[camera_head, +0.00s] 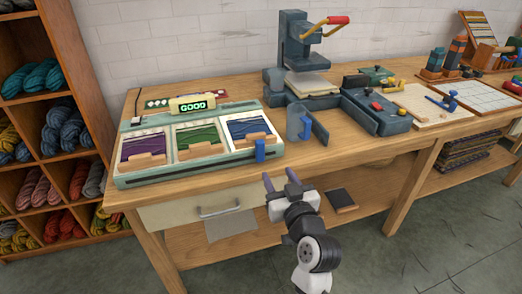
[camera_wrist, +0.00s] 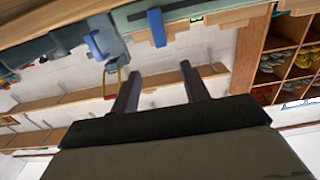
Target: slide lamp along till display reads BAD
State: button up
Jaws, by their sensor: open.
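A pale green tester case (camera_head: 200,167) lies on the bench with purple, green and blue wool samples in its windows. A small cream housing (camera_head: 178,104) sits at its back edge, and its display (camera_head: 193,106) reads GOOD in green. I cannot tell for sure which part is the lamp. A blue upright tab (camera_head: 260,150) stands at the case's front right; it also shows in the wrist view (camera_wrist: 157,27). My gripper (camera_head: 280,179) is open and empty, in front of the bench edge, below and right of the tab, apart from it. Its fingers (camera_wrist: 160,86) also show in the wrist view.
A blue-grey press (camera_head: 297,50) with a red-tipped lever stands behind, right of the case. A blue-grey holder (camera_head: 300,125) is close to the case's right end. A drawer (camera_head: 190,211) is under the bench. Wool shelves (camera_head: 60,130) stand at left. Floor in front is clear.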

aim_at(261, 145)
jog(key=p+x, duration=0.3)
jog(key=x, duration=0.9)
jog(key=shift+w+a+r, duration=0.1)
jog(key=shift+w+a, duration=0.2)
jog(key=shift+w, duration=0.45)
jog(key=shift+c, duration=0.4)
grip_shut()
